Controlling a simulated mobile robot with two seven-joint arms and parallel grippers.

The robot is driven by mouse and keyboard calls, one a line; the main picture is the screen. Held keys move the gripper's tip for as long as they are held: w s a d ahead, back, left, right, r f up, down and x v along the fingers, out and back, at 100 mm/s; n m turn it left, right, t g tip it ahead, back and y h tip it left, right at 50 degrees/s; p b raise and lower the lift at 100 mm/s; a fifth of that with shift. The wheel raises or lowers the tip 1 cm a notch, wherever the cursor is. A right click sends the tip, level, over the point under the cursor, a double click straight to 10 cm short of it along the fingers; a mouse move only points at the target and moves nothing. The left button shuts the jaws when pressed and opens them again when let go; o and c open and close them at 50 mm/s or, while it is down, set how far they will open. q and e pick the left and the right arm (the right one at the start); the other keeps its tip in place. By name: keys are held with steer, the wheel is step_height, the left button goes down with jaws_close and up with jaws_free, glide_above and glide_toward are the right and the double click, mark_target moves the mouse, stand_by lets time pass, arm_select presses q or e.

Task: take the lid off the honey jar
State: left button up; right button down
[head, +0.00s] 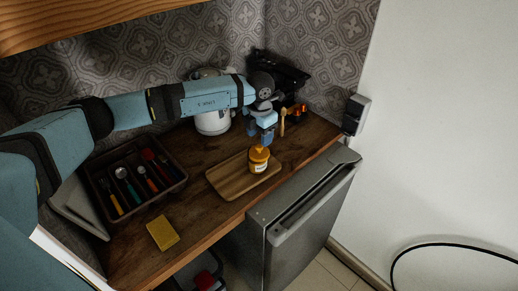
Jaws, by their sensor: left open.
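The honey jar (259,164) is a small amber jar with a pale label and a yellow-orange lid (259,152). It stands upright on a wooden board (225,181) on the wooden counter. My left arm reaches in from the left across the counter. My left gripper (266,141) points down directly above and slightly behind the jar, with its fingers close to the lid. It is open, and I cannot tell whether the fingers touch the lid. My right gripper is not in view.
A utensil tray (174,187) and a yellow sponge (162,233) lie to the left. A white canister (212,123) stands behind my arm. A wooden-handled brush (283,122) and dark items are at the back right. A fridge (300,215) is in front.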

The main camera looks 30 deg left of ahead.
mark_target(259, 146)
arm_select(q)
steer(key=shift+f+p, duration=0.35)
steer(key=shift+f, duration=0.25)
step_height(259, 146, down, 4)
steer(key=shift+w+a+r+p, duration=0.15)
steer(key=shift+r+p, duration=0.05)
steer(key=shift+p, duration=0.35)
steer(key=shift+f, duration=0.35)
steer(key=c, duration=1)
